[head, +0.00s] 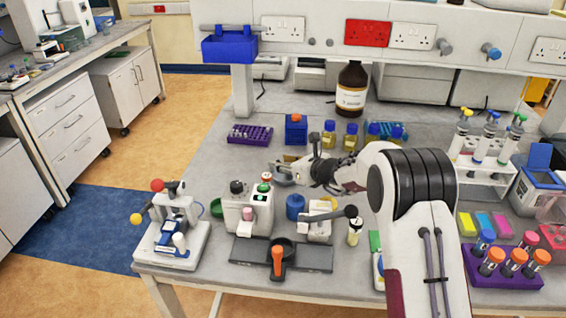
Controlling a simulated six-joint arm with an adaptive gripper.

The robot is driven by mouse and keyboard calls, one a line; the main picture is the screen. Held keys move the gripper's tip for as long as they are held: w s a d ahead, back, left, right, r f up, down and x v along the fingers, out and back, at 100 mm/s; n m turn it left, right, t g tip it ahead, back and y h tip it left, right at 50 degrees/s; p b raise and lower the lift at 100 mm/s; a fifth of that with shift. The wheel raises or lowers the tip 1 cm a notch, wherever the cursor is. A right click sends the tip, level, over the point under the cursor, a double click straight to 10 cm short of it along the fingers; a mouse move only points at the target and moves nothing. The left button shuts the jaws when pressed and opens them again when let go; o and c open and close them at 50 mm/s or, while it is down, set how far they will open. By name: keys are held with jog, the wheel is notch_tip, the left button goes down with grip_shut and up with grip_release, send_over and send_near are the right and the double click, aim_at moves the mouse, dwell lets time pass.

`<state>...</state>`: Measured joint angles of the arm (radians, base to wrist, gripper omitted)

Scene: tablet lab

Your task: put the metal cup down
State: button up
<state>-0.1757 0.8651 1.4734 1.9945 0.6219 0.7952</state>
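My gripper (288,174) reaches in from the right, pointing left above the middle of the bench, just right of the white machine (249,212) with red and green buttons. A small grey metallic shape shows at its fingertips. I cannot tell whether this is the metal cup or only the fingers, nor whether the fingers are open or shut. No metal cup stands out clearly elsewhere on the bench.
A blue round container (295,206), a dark tray (310,257) and an orange-handled tool (277,260) lie near the front. A brown bottle (351,92), yellow-liquid bottles (329,135) and a purple rack (249,134) stand behind. Bare bench shows at the left (212,165).

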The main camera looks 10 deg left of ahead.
jog(key=shift+r, duration=0.2)
jog(key=v, duration=1.2)
dwell(0.9)
jog(key=s+d+r+n+g, duration=0.1)
jog(key=s+r+n, duration=0.35)
jog(key=s, duration=0.35)
jog(key=s+r+n+g, duration=0.2)
jog(key=s+r+n, duration=0.1)
jog(key=s+n, duration=0.3)
jog(key=s+d+r+n+g, duration=0.1)
jog(key=s+r+n, duration=0.3)
jog(key=s, duration=0.5)
jog(key=s+d+f+n+h, duration=0.1)
jog(key=s+d+n+h, duration=0.3)
jog(key=s+d, duration=0.5)
jog(key=s+d+f+n+h, duration=0.1)
jog(key=s+d+n+h, duration=0.4)
jog(key=s, duration=0.8)
jog(key=d+n, duration=0.3)
jog(key=d, duration=0.1)
jog(key=shift+s+f, duration=0.25)
jog(key=shift+f, duration=0.05)
